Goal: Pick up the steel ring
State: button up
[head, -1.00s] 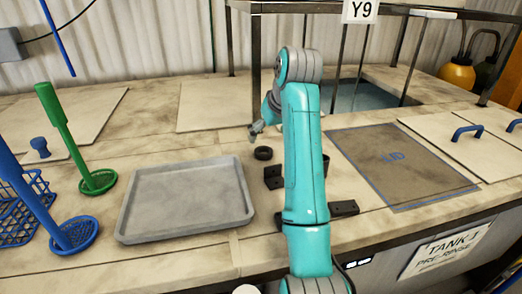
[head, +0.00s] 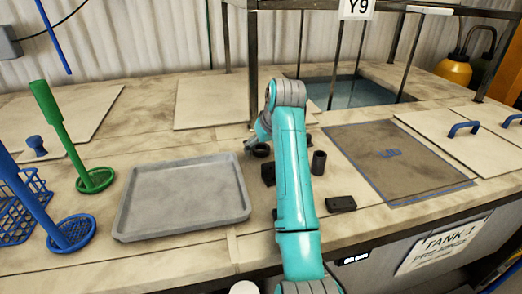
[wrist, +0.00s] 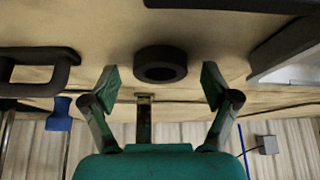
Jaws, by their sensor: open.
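The steel ring is a short, dark, thick-walled ring (head: 262,150) lying on the bench top, behind and right of the grey tray. In the wrist view the ring (wrist: 160,64) shows near the upper middle, with its hole visible. My gripper (head: 250,144) is right beside the ring in the head view, at its upper left, and partly overlaps it. In the wrist view my gripper (wrist: 159,85) is open, with one finger on each side of the ring's line and nothing between them. I cannot tell whether a finger touches the ring.
A grey tray (head: 185,200) lies to the left. Dark blocks (head: 341,204) and a dark upright cylinder (head: 319,162) stand near my arm. A lid (head: 395,160) lies at right; an open tank (head: 362,94) is behind. Green and blue strainers (head: 95,180) are at far left.

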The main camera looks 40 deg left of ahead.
jog(key=c, duration=1.3)
jog(key=shift+o, duration=0.2)
jog(key=shift+r, duration=0.1)
